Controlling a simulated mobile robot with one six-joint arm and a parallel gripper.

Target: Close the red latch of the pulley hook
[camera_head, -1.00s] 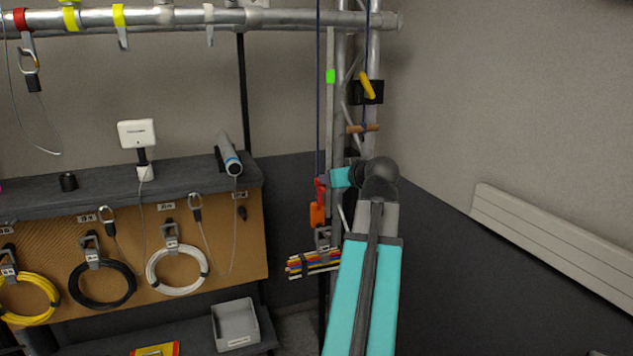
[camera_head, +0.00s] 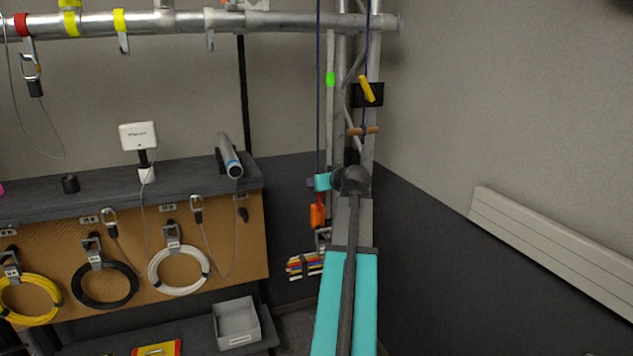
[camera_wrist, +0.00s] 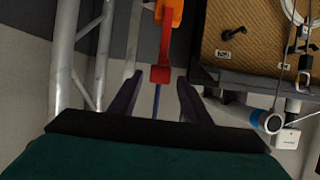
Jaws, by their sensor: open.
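The pulley hook hangs on a dark blue rope at the truss. Its orange body (camera_head: 317,215) shows just below my gripper (camera_head: 312,182) in the head view. In the wrist view the orange body (camera_wrist: 169,11) is at the top, and the red latch (camera_wrist: 164,47) extends from it towards my fingers. My gripper (camera_wrist: 156,98) is open, with one dark finger on each side of the latch's red end. I cannot tell whether the fingers touch it.
Truss tubes (camera_head: 338,60) stand close behind the hook. A bundle of coloured cables (camera_head: 304,265) hangs below left. A shelf with a cable board (camera_head: 150,225) is at left. A yellow lever (camera_head: 367,89) and wooden bar (camera_head: 363,130) are above.

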